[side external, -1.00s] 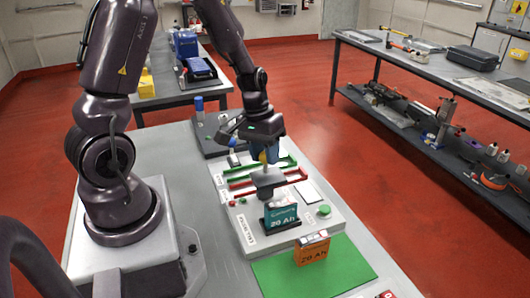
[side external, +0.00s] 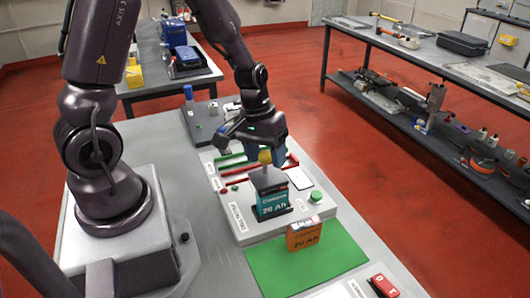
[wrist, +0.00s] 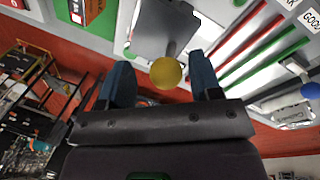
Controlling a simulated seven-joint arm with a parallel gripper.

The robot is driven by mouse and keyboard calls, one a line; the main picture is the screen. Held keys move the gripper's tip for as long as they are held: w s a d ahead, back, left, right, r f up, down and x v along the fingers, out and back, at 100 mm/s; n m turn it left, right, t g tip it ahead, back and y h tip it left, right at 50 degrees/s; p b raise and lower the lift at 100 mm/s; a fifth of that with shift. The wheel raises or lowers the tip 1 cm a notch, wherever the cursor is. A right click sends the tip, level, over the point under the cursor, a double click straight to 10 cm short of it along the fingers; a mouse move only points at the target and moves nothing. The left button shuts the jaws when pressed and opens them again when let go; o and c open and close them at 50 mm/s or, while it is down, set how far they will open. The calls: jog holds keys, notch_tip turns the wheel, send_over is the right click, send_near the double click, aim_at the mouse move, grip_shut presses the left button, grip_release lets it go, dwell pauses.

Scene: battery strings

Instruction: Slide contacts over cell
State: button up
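The grey contact block (side external: 268,179) has a yellow ball knob (side external: 265,156) and sits against or over the top of the teal 20 Ah cell (side external: 272,204); I cannot tell whether they touch. The teal cell stands in a dark holder on the pale tester panel (side external: 240,228). My gripper (side external: 266,154) is low over the panel, around the knob. In the wrist view, the blue fingers (wrist: 162,75) stand apart either side of the yellow knob (wrist: 167,73), with small gaps showing. The block (wrist: 158,32) lies beyond it and hides the teal cell there.
An orange 20 Ah cell (side external: 303,236) stands on a green mat (side external: 275,270) in front of the panel. A green button (side external: 315,195) is right of the cell. A red device (side external: 384,286) is at the front right.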

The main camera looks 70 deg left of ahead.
notch_tip(320, 180, up, 13)
jog(key=s+a, duration=0.1)
jog(key=a, duration=0.1)
jog(key=shift+s+f, duration=0.15)
jog(key=shift+s, duration=0.05)
jog(key=shift+s+a, duration=0.1)
jog(key=s+d+r+m+t+y, duration=0.1)
jog(key=s+d+r+m+t, duration=0.3)
jog(key=s+d+r+m, duration=0.2)
notch_tip(320, 180, up, 2)
jog(key=s+d, duration=0.1)
jog(key=s, duration=0.1)
jog(key=shift+s+d+r+m+y, duration=0.2)
jog(key=shift+s+m+y, duration=0.2)
